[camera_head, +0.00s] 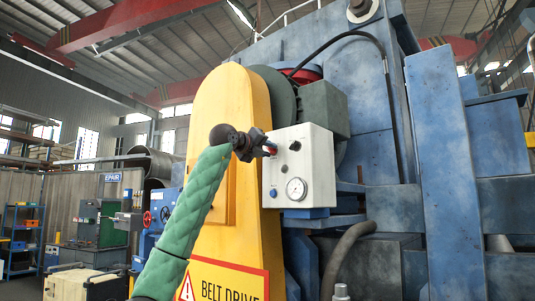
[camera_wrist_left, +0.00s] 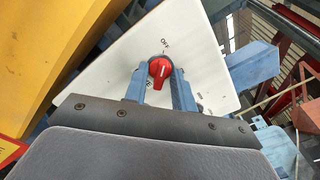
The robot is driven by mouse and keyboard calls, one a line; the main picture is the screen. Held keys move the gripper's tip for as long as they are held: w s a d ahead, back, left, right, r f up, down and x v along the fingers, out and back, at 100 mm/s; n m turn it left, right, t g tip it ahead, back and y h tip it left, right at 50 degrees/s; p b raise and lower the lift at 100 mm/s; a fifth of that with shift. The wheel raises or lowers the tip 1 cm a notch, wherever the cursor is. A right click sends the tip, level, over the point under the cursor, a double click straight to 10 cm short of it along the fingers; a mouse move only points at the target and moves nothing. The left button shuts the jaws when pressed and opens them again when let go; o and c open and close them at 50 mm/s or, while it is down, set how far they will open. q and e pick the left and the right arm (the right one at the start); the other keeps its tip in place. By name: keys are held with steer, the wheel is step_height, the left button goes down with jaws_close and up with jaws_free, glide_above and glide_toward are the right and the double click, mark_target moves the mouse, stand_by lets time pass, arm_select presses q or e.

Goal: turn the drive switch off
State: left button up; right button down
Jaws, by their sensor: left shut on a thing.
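The white box face (camera_wrist_left: 205,62) also fills the middle of the left wrist view. My left gripper (camera_head: 269,149) reaches the box from the left in the head view. Its two blue fingers (camera_wrist_left: 159,76) stand on either side of the knob and are shut on it. A white mark runs along the knob. An "OFF" label shows above the knob; another label below it is partly hidden by a finger. In the head view the gripper mostly covers the knob.
The box also carries a pressure gauge (camera_head: 296,188) and a dark button (camera_head: 295,145). A yellow belt guard (camera_head: 235,95) with a "BELT DRIVE" warning sign (camera_head: 222,282) stands left of it. Large blue machinery (camera_head: 448,170) fills the right.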

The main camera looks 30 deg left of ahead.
arm_select(q)
steer(key=shift+a+r+n, duration=0.1)
steer(key=shift+r+n, duration=0.1)
steer(key=shift+n, duration=0.2)
arm_select(e)
steer(key=shift+r, duration=0.8)
arm_select(q)
steer(key=o, duration=0.6)
steer(key=shift+o, duration=0.2)
steer(key=shift+s+f, duration=0.1)
